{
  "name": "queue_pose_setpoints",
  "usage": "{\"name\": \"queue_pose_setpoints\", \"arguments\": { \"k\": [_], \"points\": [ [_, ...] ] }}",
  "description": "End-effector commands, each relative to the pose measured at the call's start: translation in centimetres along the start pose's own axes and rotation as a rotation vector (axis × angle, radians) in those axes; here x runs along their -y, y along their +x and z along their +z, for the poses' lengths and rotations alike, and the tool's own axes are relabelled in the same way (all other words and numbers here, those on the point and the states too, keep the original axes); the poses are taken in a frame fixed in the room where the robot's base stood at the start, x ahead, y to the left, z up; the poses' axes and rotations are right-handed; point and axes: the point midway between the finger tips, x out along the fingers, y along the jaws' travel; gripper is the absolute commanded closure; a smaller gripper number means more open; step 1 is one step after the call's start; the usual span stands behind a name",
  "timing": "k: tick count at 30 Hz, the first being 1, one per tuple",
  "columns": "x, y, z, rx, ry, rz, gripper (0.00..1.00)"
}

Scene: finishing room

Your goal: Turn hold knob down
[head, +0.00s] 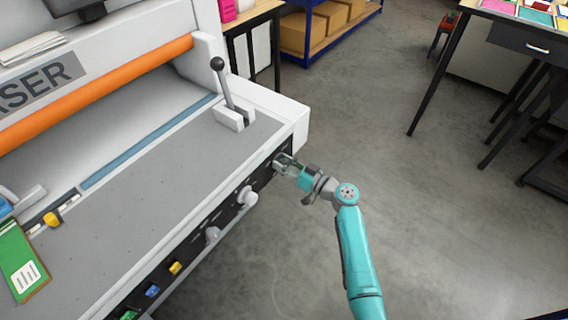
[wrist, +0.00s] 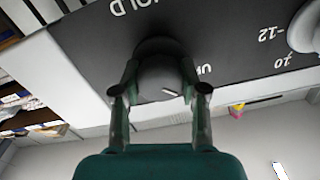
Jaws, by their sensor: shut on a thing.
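The hold knob (wrist: 160,80) is a grey round knob on the machine's black front panel (wrist: 95,60). In the wrist view it sits between the two fingers of my gripper (wrist: 158,92), which is shut on it. A pale pointer mark shows on the knob's face. Part of the word HOLD, upside down, shows above it, and a partly covered UP label is to its right. In the head view my gripper (head: 282,161) is at the right end of the front panel and hides the knob.
Another knob (wrist: 306,32) with number marks is on the panel at the right of the wrist view.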

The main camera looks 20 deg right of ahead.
Motion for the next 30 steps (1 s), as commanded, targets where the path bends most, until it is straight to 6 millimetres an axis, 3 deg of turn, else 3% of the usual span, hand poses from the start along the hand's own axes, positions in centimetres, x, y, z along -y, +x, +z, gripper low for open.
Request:
{"name": "queue_pose_setpoints", "arguments": {
  "k": [30],
  "points": [
    [-0.39,0.01,0.12,-0.001,0.963,0.001,0.92]
  ]
}}
